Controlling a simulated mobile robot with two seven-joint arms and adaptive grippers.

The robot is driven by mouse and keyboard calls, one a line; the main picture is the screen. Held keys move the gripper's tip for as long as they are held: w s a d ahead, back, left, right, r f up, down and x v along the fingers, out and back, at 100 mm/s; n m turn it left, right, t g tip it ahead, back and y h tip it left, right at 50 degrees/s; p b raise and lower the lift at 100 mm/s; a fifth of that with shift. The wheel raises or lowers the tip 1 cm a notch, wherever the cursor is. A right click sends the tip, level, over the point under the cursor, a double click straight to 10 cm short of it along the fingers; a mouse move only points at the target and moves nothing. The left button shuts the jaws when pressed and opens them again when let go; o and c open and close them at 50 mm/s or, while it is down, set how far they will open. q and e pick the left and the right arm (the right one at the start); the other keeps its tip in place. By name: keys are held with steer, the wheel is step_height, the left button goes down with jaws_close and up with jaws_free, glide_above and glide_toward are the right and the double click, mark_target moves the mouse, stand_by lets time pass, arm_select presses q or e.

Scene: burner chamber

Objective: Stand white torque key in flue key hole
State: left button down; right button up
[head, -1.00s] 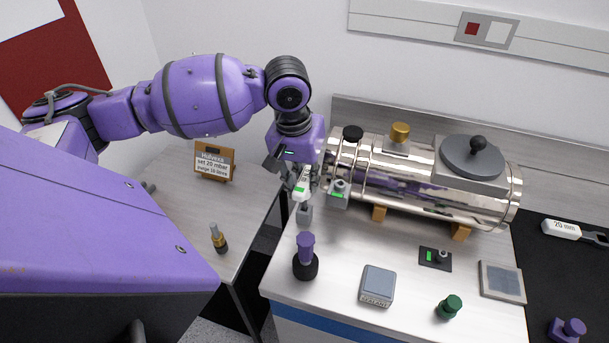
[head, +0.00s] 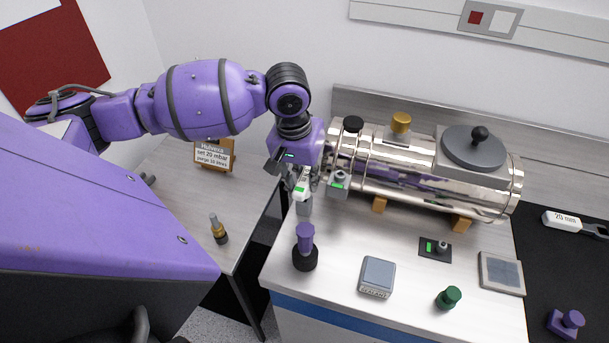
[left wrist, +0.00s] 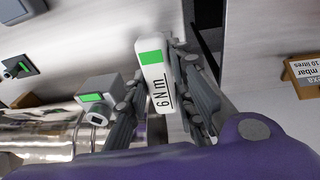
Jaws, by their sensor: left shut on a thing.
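The white torque key (head: 302,185) has a green band, and its side reads 6 N m in the left wrist view (left wrist: 156,85). My left gripper (left wrist: 165,95) is shut on it, with grey fingers on both sides. In the head view the key is above or at a grey block (head: 304,207) at the bench's left edge; contact and the key's lower end cannot be told. A grey fitting with a green mark (head: 339,184) is just right of the key, at the chamber's left end; it also shows in the left wrist view (left wrist: 98,98).
The shiny burner chamber (head: 440,180) lies right of my gripper. A purple-handled tool (head: 305,238) stands in front. A grey box (head: 377,275), green knob (head: 448,298) and black plate (head: 434,248) are farther right. A sign (head: 213,156) and brass-tipped piece (head: 218,230) stand left.

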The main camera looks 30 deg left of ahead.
arm_select(q)
steer(key=shift+f, duration=0.25)
steer(key=c, duration=1.4)
jaws_free()
steer(key=shift+r, duration=0.1)
step_height(320, 180, up, 12)
steer(key=s, duration=0.1)
steer(key=shift+s+a, duration=0.3)
steer(key=shift+s, duration=0.05)
